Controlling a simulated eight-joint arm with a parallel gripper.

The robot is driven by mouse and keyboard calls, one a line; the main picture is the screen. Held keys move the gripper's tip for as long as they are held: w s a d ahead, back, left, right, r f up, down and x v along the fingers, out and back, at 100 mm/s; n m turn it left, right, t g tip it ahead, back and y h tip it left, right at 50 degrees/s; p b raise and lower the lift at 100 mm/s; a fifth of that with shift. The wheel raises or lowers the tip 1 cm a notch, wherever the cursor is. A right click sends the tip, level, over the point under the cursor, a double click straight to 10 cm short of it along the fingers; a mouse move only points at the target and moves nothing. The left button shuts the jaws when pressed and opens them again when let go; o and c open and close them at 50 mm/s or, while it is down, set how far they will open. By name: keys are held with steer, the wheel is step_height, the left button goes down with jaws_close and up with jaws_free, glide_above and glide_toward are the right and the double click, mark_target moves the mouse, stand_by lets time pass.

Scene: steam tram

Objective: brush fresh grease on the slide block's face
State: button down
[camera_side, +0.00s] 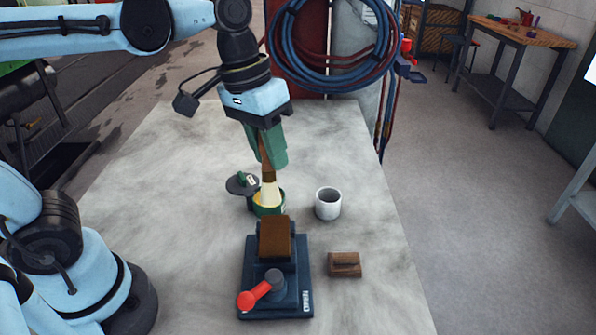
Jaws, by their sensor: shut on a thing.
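My gripper (271,150) has green fingers and is shut on a brush (269,185) with a brown handle and pale bristles. The brush points down, nearly upright, with its tip at the mouth of a green tin (268,209) that shows yellow at its rim. I cannot tell how deep the bristles reach. Nearer the camera, a brown block (275,240) stands tilted in a dark blue fixture (305,265) with a red-knobbed lever (262,290). The block is apart from the brush. Its side facing away from the camera is hidden.
A dark lid (243,183) is left of the tin. A white cup (328,203) stands right of it. A small brown block (345,264) lies right of the fixture. The pale tabletop (160,200) is clear at left. Coiled hoses (333,50) hang behind the table.

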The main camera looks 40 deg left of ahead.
mark_target(275, 178)
steer(key=s+d+f+g, duration=0.1)
steer(key=s+d+f, duration=0.2)
steer(key=d, duration=0.1)
steer(key=shift+f+h, duration=0.3)
steer(key=shift+h, duration=0.1)
steer(key=shift+d+f, duration=0.1)
steer(key=shift+f, duration=0.6)
stand_by(3.4)
steer(key=shift+w, duration=0.1)
steer(key=shift+w+a, duration=0.6)
steer(key=shift+a, duration=0.1)
steer(key=shift+w+a, duration=0.65)
steer(key=shift+a, duration=0.05)
